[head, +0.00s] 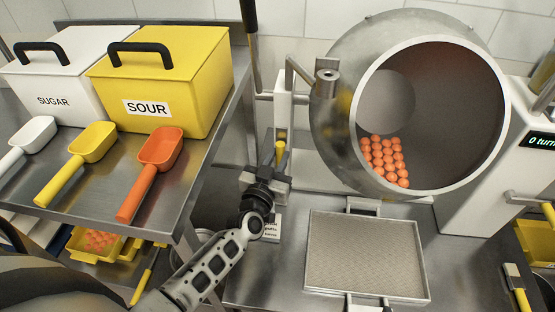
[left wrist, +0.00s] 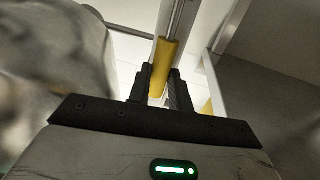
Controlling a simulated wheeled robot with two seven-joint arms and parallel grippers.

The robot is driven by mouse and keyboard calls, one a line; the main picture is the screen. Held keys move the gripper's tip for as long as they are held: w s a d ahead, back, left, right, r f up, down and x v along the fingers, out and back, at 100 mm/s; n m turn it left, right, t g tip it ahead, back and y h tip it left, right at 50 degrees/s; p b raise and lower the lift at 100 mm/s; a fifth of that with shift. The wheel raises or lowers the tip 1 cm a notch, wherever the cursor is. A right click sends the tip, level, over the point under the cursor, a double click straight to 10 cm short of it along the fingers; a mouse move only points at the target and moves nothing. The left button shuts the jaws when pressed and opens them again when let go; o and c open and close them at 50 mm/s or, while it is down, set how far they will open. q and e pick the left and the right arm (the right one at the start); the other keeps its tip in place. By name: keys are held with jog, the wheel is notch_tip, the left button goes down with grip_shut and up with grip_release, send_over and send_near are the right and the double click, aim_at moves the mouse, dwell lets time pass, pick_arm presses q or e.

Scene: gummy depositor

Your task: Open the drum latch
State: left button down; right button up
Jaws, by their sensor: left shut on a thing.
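The drum (head: 335,150) is a large grey metal cylinder with its round mouth facing me, tilted to the right. Several orange gummies (head: 383,160) lie in the bottom of it. The latch handle (head: 281,152) is a yellow grip on a metal rod, on the white post left of the drum. My left gripper (head: 277,172) is at this yellow grip and shut on it. In the left wrist view the yellow grip (left wrist: 164,58) stands between the two dark fingers (left wrist: 160,88). My right gripper is not in view.
An empty metal tray (head: 367,255) lies on the counter below the drum. A steel shelf (head: 195,165) at left holds white SUGAR (head: 75,75) and yellow SOUR (head: 185,70) bins and three scoops. A white unit with a display (head: 490,170) stands right of the drum.

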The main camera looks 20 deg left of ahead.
pick_arm(q)
jog(key=shift+s+f+t+b, duration=0.2)
jog(key=shift+f+t+b, duration=0.1)
jog(key=shift+f+b, duration=0.25)
jog(key=s+t+b, duration=0.1)
jog(key=t+b, duration=0.1)
jog(key=b, duration=0.2)
jog(key=s+f+m+t+b, duration=0.1)
jog(key=t+b, duration=0.1)
jog(key=b, duration=0.2)
jog(key=s+d+m+t+b, duration=0.1)
jog(key=t+b, duration=0.1)
jog(key=b, duration=0.3)
jog(key=shift+s+d+f+h, duration=0.1)
jog(key=shift+s+f+h, duration=0.2)
jog(key=shift+f+h, duration=0.1)
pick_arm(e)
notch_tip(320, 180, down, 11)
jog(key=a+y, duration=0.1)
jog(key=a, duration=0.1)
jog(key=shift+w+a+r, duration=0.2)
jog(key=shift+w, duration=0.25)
